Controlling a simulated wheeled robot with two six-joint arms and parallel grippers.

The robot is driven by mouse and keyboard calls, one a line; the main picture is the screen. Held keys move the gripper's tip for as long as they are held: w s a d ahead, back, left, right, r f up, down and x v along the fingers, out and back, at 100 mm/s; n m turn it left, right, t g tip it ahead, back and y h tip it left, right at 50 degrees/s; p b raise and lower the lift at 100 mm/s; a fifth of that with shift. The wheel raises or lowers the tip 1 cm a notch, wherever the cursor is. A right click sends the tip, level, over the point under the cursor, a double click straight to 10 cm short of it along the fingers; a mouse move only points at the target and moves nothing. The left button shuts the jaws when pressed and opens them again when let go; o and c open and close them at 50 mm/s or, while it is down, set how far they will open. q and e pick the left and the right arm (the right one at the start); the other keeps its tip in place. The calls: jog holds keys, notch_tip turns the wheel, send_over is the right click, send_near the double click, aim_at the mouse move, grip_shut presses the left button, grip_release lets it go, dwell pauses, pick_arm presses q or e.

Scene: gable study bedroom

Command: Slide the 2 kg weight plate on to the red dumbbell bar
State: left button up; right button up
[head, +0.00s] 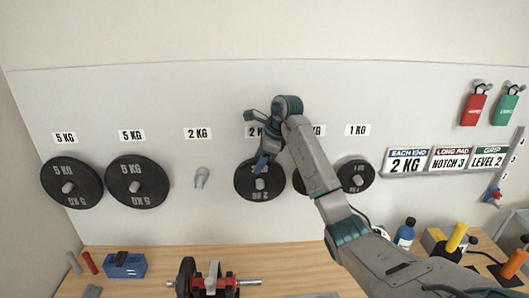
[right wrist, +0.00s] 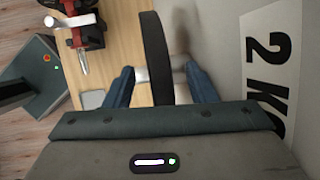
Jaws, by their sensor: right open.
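The black 2 kg weight plate (head: 251,190) hangs on a wall peg under a 2 KG label. My right gripper (head: 262,162) is at its upper part. In the right wrist view the plate (right wrist: 156,45) shows edge-on between the open blue fingers (right wrist: 162,90), with small gaps on both sides. The red dumbbell bar (head: 250,282) lies on the desk in a red and black holder, with a black plate (head: 185,272) at its left end and its right end bare. The holder also shows in the right wrist view (right wrist: 85,30). My left gripper is out of view.
Two 5 kg plates (head: 137,197) hang to the left, beside an empty peg (head: 201,178). A 1 kg plate (head: 356,187) and another plate, partly behind my arm, hang right. A blue box (head: 125,266) and blue bottle (head: 405,233) stand on the desk (head: 310,262).

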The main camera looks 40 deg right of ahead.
jog(key=shift+f, duration=0.25)
jog(key=shift+a, duration=0.1)
grip_shut()
jog(key=shift+r, duration=0.15)
jog(key=shift+r, duration=0.3)
jog(key=shift+s+a+f, duration=0.25)
jog(key=shift+s+a, duration=0.2)
jog(key=shift+s, duration=0.25)
jog(key=shift+s+a+p, duration=0.1)
jog(key=shift+s+a, duration=0.4)
jog(key=shift+s, duration=0.3)
jog(key=shift+s+a+p, duration=0.1)
jog(key=shift+s+a, duration=0.35)
jog(key=shift+s, duration=0.35)
jog(key=shift+s+a+p, duration=0.1)
jog(key=shift+s+a, duration=0.4)
jog(key=shift+s, duration=0.3)
